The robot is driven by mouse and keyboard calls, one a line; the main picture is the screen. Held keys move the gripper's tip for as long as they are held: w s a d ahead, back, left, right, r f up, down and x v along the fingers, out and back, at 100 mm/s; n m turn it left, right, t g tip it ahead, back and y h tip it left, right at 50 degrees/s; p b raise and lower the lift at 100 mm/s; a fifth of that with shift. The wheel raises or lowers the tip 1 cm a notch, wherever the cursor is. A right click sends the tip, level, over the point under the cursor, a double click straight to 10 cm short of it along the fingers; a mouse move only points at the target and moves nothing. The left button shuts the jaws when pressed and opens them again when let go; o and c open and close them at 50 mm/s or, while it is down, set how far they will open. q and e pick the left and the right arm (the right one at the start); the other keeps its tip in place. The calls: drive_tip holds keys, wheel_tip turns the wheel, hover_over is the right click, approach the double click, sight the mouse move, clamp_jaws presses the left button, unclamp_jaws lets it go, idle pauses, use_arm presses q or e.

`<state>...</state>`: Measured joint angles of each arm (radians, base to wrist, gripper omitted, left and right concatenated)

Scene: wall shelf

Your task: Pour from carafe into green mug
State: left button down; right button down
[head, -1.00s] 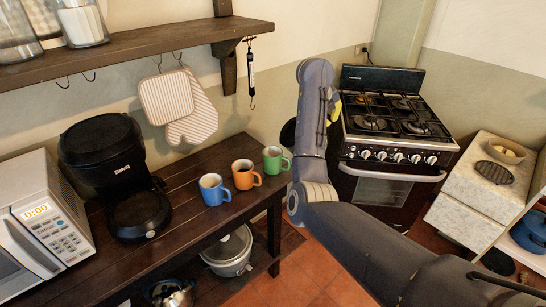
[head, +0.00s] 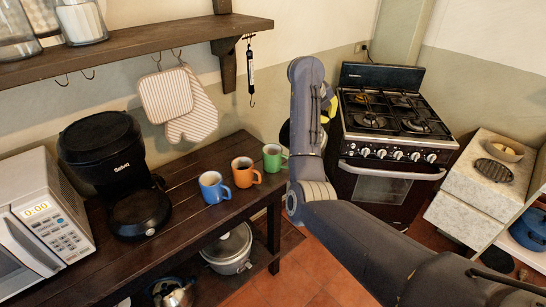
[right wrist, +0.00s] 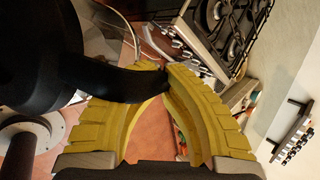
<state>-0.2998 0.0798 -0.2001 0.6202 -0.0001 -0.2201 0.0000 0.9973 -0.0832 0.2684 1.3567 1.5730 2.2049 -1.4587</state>
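The green mug (head: 271,159) stands upright at the right end of the dark wooden table, its handle to the right. My right gripper (head: 331,107) is mostly hidden behind my right arm in the head view; a bit of yellow finger shows. In the right wrist view, its yellow fingers (right wrist: 164,84) are closed around the black handle of the carafe (right wrist: 35,60). In the head view only a dark edge of the carafe (head: 285,134) shows left of the arm, behind the green mug. Its spout and contents are hidden. My left gripper is not in view.
An orange mug (head: 244,175) and a blue mug (head: 212,189) stand left of the green mug. The coffee maker (head: 103,155) has an empty plate; a microwave (head: 42,225) is beside it. A wall shelf (head: 150,40) hangs above. A stove (head: 385,150) stands right.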

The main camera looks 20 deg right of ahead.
drive_tip(key=shift+w+a+r+n+g+h+p, duration=0.1)
drive_tip(key=shift+a+r+n+g+h+p, duration=0.1)
drive_tip(key=shift+a+r+h+p, duration=0.55)
drive_tip(key=shift+w+a+r+n+g+h+p, duration=0.15)
drive_tip(key=shift+a+r+h+p, duration=0.3)
drive_tip(key=shift+p, duration=0.45)
idle(1.5)
drive_tip(key=shift+a+r, duration=0.2)
drive_tip(key=shift+r, duration=0.25)
idle(1.1)
drive_tip(key=d+f+y, duration=0.2)
drive_tip(key=f, duration=0.1)
drive_tip(key=shift+s+f, duration=0.1)
drive_tip(key=shift+s, duration=0.05)
drive_tip(key=shift+d+f+y, duration=0.35)
drive_tip(key=shift+f+y, duration=0.05)
drive_tip(key=shift+y, duration=0.4)
drive_tip(key=shift+s+d+f+y+b, duration=0.1)
drive_tip(key=shift+d+f+y+b, duration=0.4)
drive_tip(key=shift+f, duration=0.3)
drive_tip(key=d+f+m+t+y+b, duration=0.1)
drive_tip(key=d+f+m+y+b, duration=0.1)
drive_tip(key=f, duration=0.4)
drive_tip(key=s+d+f+m+t+y+b, duration=0.1)
drive_tip(key=d+f+t+y+b, duration=0.1)
drive_tip(key=d+f+y+b, duration=0.2)
drive_tip(key=shift+s+d+f+m+y, duration=0.15)
drive_tip(key=shift+d+f+m+y, duration=0.3)
drive_tip(key=shift+d+f, duration=0.65)
